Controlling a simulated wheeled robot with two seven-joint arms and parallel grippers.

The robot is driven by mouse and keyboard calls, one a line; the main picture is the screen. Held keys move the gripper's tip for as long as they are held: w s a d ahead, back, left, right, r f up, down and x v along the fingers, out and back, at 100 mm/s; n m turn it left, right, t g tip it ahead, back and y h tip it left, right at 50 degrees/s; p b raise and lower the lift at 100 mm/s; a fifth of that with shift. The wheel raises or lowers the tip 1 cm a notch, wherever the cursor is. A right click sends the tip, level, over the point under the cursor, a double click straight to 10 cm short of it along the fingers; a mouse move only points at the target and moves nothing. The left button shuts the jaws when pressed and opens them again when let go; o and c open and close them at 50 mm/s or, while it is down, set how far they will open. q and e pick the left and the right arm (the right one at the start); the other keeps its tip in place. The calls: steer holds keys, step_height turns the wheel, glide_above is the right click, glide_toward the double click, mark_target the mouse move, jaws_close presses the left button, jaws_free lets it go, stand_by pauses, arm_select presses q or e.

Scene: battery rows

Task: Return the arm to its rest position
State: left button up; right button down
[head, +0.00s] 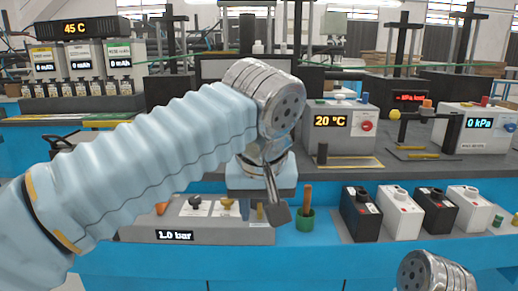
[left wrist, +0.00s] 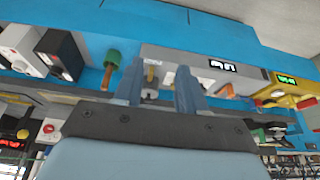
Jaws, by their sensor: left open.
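My left arm (head: 150,150) comes in from the left in the head view, in a pale blue ribbed sleeve with a metal joint. My left gripper (head: 277,210) points down in front of the workbench's front edge, left of the green cup. In the left wrist view the two fingers of the left gripper (left wrist: 157,85) stand apart with nothing held between them. A metal joint of my right arm (head: 435,272) shows at the bottom right of the head view; the right gripper is not seen.
Black and white battery boxes (head: 402,212) stand in a row at the right. A green cup (head: 305,220) with a brown handle stands beside the grey 1.0 bar panel (head: 215,236). A 20 °C box (head: 340,126) and a 0 kPa box (head: 474,127) stand behind.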

arm_select(q)
steer(key=w+d+f+m+g+h, duration=0.1)
steer(key=w+f, duration=0.3)
steer(key=f, duration=0.6)
steer(key=w+d+f+m+g, duration=0.1)
steer(key=w+f, duration=0.3)
steer(key=f, duration=0.6)
steer(key=s+a+f+g+h, duration=0.1)
steer(key=a+f+g+h, duration=0.15)
steer(key=f, duration=1.65)
steer(key=s+a+f+n, duration=0.1)
steer(key=s+a+f, duration=0.4)
steer(key=s+f, duration=0.4)
steer(key=s+a+f+n, duration=0.2)
steer(key=s+a+f, duration=0.3)
steer(key=s+f, duration=0.4)
step_height(320, 180, down, 4)
steer(key=shift+a+r+t+h, duration=0.2)
steer(key=shift+a+t+h, duration=0.05)
steer(key=shift+t+h, duration=0.1)
